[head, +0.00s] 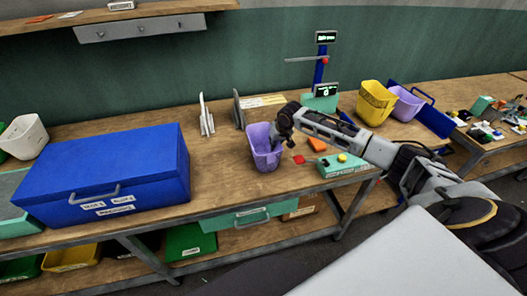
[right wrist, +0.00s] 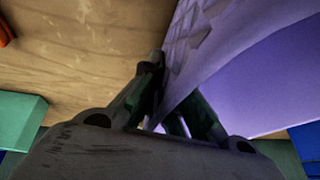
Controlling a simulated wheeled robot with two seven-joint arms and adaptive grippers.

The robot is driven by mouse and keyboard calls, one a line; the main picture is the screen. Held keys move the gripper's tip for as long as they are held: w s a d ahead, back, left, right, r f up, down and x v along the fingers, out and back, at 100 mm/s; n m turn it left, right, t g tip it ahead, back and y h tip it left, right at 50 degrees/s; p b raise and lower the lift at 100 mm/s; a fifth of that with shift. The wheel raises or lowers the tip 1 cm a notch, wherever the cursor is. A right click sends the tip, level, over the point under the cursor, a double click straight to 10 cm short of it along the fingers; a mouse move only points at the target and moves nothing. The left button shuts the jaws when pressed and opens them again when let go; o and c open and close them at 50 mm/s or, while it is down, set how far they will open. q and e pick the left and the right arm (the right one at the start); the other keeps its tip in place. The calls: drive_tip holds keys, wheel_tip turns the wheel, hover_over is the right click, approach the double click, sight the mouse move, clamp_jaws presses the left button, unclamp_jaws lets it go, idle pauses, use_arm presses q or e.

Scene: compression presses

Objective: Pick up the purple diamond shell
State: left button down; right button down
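The purple diamond shell (head: 259,158) is an open bin standing on the workbench, near its front edge and in the middle of the head view. My right gripper (head: 274,140) reaches it from the right at its rim. In the right wrist view the shell's wall (right wrist: 198,45), with a raised diamond pattern, runs between the fingers of the gripper (right wrist: 164,72). One finger lies against the patterned outside. The other is partly hidden behind the wall. The fingers are close together with the wall pinched between them. My left gripper is not in view.
A large blue box (head: 105,170) stands to the left on the bench (head: 225,193). Upright grey brackets stand behind the shell. A red piece (head: 299,159) and a teal box (head: 340,166) lie to its right. A yellow bin (head: 376,101) and another purple bin (head: 407,103) stand further right.

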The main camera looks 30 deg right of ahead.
idle(0.5)
drive_tip(key=shift+r+b, duration=0.35)
drive_tip(key=shift+b, duration=0.25)
wheel_tip(320, 180, up, 10)
drive_tip(key=shift+f, duration=0.1)
idle(0.5)
